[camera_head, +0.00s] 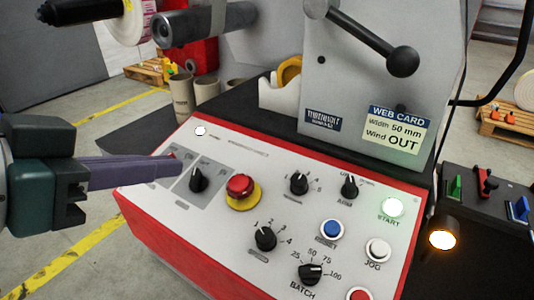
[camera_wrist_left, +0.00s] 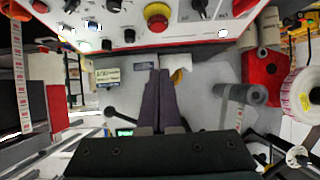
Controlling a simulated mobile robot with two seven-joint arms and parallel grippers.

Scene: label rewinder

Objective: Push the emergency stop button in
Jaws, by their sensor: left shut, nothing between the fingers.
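The emergency stop button (camera_head: 240,186) is a red mushroom head on a yellow collar, on the sloped white face of the control panel (camera_head: 215,146). It also shows in the left wrist view (camera_wrist_left: 157,14) at the top, ahead of the fingertips. My left gripper (camera_head: 178,167) comes in from the left of the head view with its purple fingers shut and empty. Its tips are left of the button and apart from it in the picture, over the panel's left part near a black selector knob (camera_head: 198,179). My right gripper is not in view.
Several black knobs, a blue reset button (camera_head: 331,230), a white jog button (camera_head: 378,249) and a lit start button (camera_head: 391,207) sit right of the stop button. A grey machine plate with a black ball-ended lever (camera_head: 402,60) rises behind. A lit lamp (camera_head: 441,238) stands at the right.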

